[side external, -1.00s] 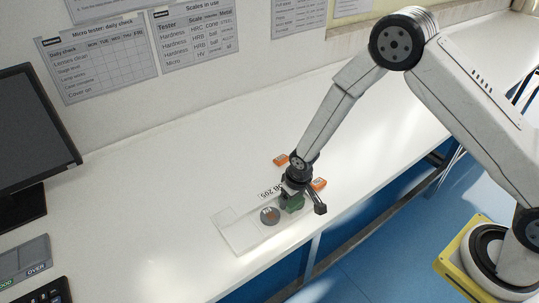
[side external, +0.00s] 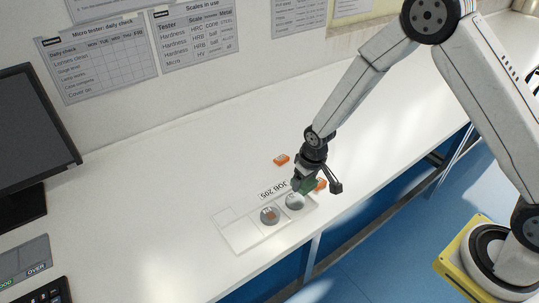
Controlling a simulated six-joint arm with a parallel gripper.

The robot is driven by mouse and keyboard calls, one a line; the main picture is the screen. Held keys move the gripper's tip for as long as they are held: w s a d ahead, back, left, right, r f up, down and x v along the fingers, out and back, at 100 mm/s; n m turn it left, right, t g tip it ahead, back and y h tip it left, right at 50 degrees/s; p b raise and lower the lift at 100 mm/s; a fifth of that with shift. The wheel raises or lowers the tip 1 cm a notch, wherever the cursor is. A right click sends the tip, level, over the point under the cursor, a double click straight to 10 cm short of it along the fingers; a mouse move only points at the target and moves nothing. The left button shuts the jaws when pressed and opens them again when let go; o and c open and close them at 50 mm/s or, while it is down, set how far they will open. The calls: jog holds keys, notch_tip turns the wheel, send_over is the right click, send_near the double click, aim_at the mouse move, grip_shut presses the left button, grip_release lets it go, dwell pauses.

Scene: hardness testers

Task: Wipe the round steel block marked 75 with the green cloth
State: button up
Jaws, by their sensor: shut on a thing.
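Two round steel blocks lie in a pale tray (side external: 240,234) on the bench. The left block (side external: 270,215) has a reddish-brown patch on its face. The right block (side external: 295,201) looks bright and plain grey. The numbers on both are too small to read, so I cannot tell which is marked 75. My gripper (side external: 307,179) is shut on the green cloth (side external: 303,186). It holds the cloth just behind and to the right of the right block, seemingly a little above it. The cloth is partly hidden by the gripper.
A label reading JOB 205 (side external: 272,190) is at the tray's back edge. One small orange item (side external: 281,159) lies behind the tray, another (side external: 321,184) beside my gripper. A monitor (side external: 30,140) and keypad (side external: 45,293) stand at left.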

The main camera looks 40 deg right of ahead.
jog(key=shift+r, duration=1.6)
